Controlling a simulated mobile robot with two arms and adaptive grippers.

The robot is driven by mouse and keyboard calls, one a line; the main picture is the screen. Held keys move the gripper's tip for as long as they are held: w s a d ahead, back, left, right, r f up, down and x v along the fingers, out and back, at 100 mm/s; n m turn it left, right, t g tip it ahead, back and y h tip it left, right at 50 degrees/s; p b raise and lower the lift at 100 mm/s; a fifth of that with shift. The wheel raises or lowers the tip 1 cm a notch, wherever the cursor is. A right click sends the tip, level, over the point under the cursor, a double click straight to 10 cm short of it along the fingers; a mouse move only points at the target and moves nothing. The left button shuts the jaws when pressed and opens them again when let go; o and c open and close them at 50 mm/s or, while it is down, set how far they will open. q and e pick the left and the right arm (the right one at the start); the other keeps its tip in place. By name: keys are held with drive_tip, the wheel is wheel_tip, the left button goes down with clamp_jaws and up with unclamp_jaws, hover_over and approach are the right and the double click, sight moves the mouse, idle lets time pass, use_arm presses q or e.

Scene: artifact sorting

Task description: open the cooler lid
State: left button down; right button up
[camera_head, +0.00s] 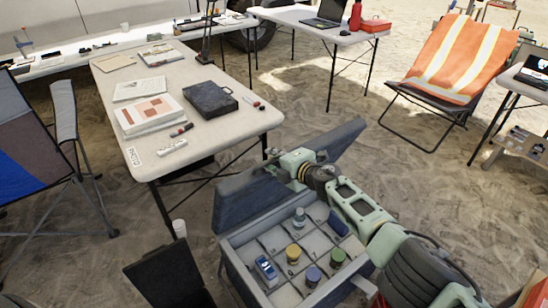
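The cooler (238,262) stands at the bottom centre, its inside showing as a divided tray. Its dark blue lid (258,203) is raised and tilted at the far side, with another part of it (345,139) showing beyond my arm. My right arm reaches in from the lower right, over the cooler's right side. My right gripper (280,170) is at the raised lid, overlapping it in the picture. Its fingers are small and dark against the lid, so I cannot tell whether they grip it. My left gripper is not in view.
The tray holds a blue toy car (266,270) and several small jars, including a yellow one (293,253). A white table (228,128) with papers and a dark case (210,98) stands behind. A dark open object (168,275) lies left of the cooler.

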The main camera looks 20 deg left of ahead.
drive_tip(key=shift+d+r, duration=0.1)
drive_tip(key=shift+d, duration=0.05)
drive_tip(key=shift+d+r, duration=0.25)
drive_tip(key=shift+d, duration=0.2)
drive_tip(key=shift+s+d, duration=0.15)
drive_tip(key=shift+s, duration=0.15)
drive_tip(key=v, duration=1)
drive_tip(key=shift+s, duration=0.2)
drive_tip(key=shift+d+f, duration=0.1)
drive_tip(key=shift+d, duration=0.05)
